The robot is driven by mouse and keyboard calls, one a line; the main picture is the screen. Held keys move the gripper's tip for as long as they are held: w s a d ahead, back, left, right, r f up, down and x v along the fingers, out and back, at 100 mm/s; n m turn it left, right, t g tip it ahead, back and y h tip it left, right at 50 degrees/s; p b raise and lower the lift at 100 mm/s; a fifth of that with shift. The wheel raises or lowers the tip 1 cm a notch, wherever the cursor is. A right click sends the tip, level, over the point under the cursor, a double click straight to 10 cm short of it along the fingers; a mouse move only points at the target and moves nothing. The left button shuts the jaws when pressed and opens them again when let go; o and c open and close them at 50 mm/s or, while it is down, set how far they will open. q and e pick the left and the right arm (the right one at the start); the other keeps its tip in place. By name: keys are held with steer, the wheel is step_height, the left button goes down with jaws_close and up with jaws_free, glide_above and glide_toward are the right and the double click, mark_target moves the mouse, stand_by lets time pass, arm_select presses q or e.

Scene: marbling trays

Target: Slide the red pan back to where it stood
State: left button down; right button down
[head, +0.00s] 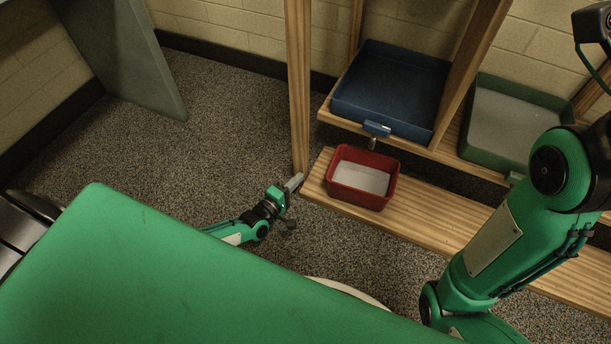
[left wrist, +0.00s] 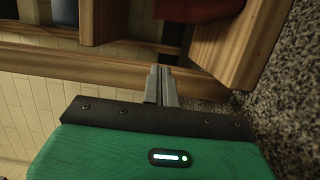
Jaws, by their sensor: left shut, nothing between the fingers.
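The red pan (head: 362,177) stands upright on the low wooden shelf, near the shelf's left end, with a whitish bottom inside. A red patch at the top of the left wrist view (left wrist: 188,10) looks like part of the pan. My left gripper (head: 294,183) is shut and empty, just left of the shelf's end and beside the upright post. Its shut fingers also show in the left wrist view (left wrist: 161,86), apart from the pan. My right arm comes in at the right of the head view, but its gripper is not seen.
A blue tray (head: 385,62) with a tap (head: 376,130) sits on a higher shelf behind the pan. A green tray (head: 482,142) stands to its right. A wooden post (head: 299,90) rises beside my left gripper. The low shelf (head: 440,222) is bare right of the pan.

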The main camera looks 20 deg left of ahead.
arm_select(q)
steer(key=b+x, duration=0.3)
steer(key=x, duration=0.4)
steer(key=shift+w+d+f+b, duration=0.2)
steer(key=shift+w+b, duration=0.1)
steer(key=d, duration=0.3)
steer(key=shift+w+d+r+b, duration=0.1)
steer(key=shift+r+b, duration=0.05)
steer(key=shift+b, duration=0.25)
steer(key=shift+d, duration=0.4)
steer(key=shift+r, duration=0.1)
